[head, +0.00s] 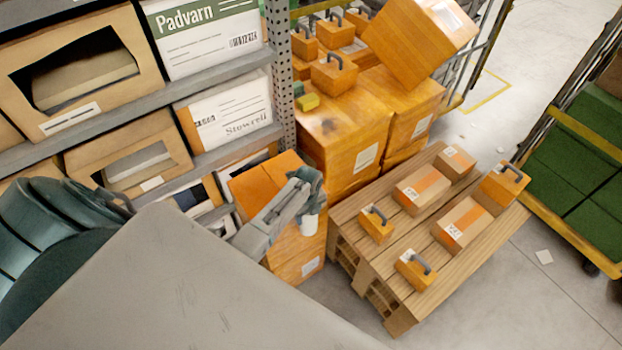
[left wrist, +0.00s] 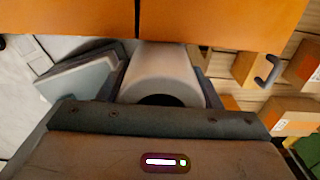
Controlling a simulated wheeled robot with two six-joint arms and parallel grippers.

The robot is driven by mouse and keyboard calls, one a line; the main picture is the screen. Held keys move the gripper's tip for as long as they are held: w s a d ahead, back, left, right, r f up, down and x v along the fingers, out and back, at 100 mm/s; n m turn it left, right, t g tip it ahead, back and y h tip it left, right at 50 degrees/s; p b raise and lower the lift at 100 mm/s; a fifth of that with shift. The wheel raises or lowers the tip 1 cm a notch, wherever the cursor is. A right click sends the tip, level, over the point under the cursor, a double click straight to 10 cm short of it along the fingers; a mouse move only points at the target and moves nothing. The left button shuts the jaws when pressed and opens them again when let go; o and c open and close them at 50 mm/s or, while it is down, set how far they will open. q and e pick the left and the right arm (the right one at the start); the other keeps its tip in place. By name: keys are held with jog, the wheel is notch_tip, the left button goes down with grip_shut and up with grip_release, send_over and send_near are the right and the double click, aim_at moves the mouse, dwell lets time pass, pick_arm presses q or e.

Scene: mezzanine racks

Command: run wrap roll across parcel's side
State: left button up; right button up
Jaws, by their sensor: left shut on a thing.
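My left gripper (head: 308,190) is beside a tall orange parcel (head: 285,262), which stands between the rack and the pallet. The gripper is shut on a pale wrap roll (head: 309,224), seen low in its jaws against the parcel's side. In the left wrist view the roll (left wrist: 165,70) sits between the two fingers, its dark hollow end facing the camera. Its far end meets the orange parcel face (left wrist: 225,22) there; I cannot tell whether they touch. My arm and gripper hide part of the parcel. My right gripper is not in view.
A wooden pallet (head: 386,279) with small cartons and orange handled boxes stands right of the parcel. Large orange boxes (head: 345,130) are stacked behind. A rack (head: 225,62) of cartons fills the left.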

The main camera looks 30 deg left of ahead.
pick_arm(q)
jog(key=shift+s+a, duration=2.8)
jog(key=shift+s, duration=3.85)
jog(key=w+d+b, duration=0.3)
jog(key=w+d, duration=0.1)
jog(key=w, duration=0.7)
jog(key=w+d+b, duration=0.3)
jog(key=w+d, duration=0.2)
jog(key=w, duration=0.6)
jog(key=shift+w+d, duration=0.15)
jog(key=shift+d, duration=0.05)
jog(key=shift+r, duration=0.1)
